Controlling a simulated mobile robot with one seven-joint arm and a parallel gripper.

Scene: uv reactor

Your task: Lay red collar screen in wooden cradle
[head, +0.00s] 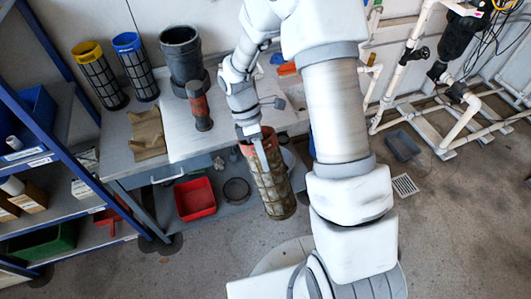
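The red collar screen (269,184) is a long, dirty brown mesh cylinder with a red collar at its upper end. It hangs nearly upright, slightly tilted, off the front edge of the bench. My gripper (257,137) is at the collar and appears shut on its rim; the fingertips are partly hidden. The wooden cradle (148,132) is a tan block lying on the bench to the left of the screen, and nothing lies in it.
Yellow-collared (100,78) and blue-collared screens (137,70) and a dark cylinder (182,55) stand at the back of the bench (190,142). Blue-framed shelves (60,150) are left. A red bin (195,199) sits below.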

